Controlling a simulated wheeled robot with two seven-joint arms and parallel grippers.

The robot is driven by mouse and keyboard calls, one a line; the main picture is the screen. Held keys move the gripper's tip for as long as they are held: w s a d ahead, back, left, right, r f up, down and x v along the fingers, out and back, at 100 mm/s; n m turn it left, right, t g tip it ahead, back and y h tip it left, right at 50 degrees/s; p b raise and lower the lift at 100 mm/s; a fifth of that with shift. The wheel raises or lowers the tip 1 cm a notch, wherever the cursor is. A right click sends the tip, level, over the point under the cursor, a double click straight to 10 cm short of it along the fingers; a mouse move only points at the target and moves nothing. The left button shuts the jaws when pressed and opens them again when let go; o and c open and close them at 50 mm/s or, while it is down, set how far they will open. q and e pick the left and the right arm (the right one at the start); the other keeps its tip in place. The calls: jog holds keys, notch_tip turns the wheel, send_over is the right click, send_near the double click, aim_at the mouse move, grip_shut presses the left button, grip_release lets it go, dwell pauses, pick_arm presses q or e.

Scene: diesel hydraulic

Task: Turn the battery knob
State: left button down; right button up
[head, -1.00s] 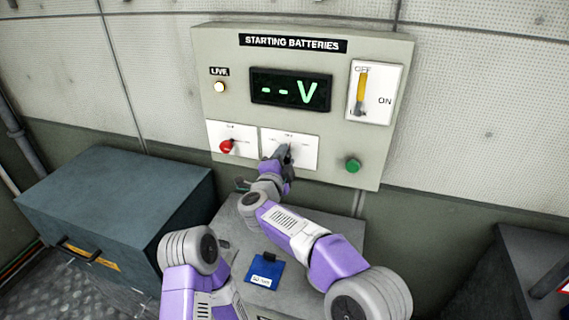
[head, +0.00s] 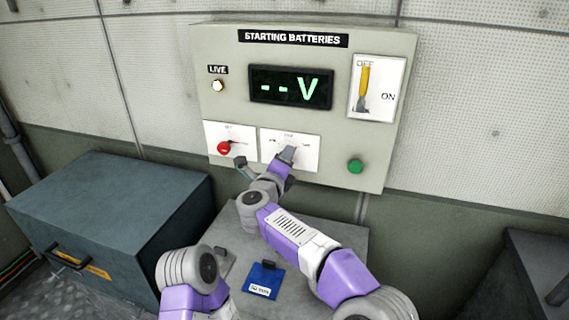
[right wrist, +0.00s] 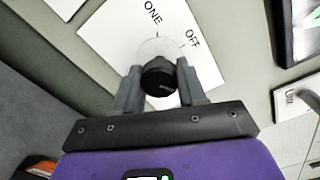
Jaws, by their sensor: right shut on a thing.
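The battery knob (right wrist: 160,78) is a round black knob on a white plate marked ONE and OFF in the right wrist view. My right gripper (right wrist: 160,88) has one finger on each side of it and is shut on it. In the head view, my right gripper (head: 288,154) reaches the middle white plate (head: 309,157) below the display and mostly hides the knob. Which mark the knob points to is unclear.
The STARTING BATTERIES panel (head: 222,107) has a display (head: 290,87) reading "- - V", a red knob (head: 223,148), a green button (head: 356,166) and a yellow-handled OFF/ON switch (head: 364,82). A blue tag (head: 263,280) lies on the grey surface below. A dark chest (head: 110,205) stands left.

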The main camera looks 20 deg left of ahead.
jog(key=shift+m, duration=0.3)
jog(key=shift+f, duration=0.1)
jog(key=o, duration=1)
jog(key=shift+d, duration=0.1)
jog(key=shift+o, duration=0.2)
jog(key=shift+s, duration=0.1)
jog(key=s, duration=0.7)
jog(key=shift+s+a, duration=0.2)
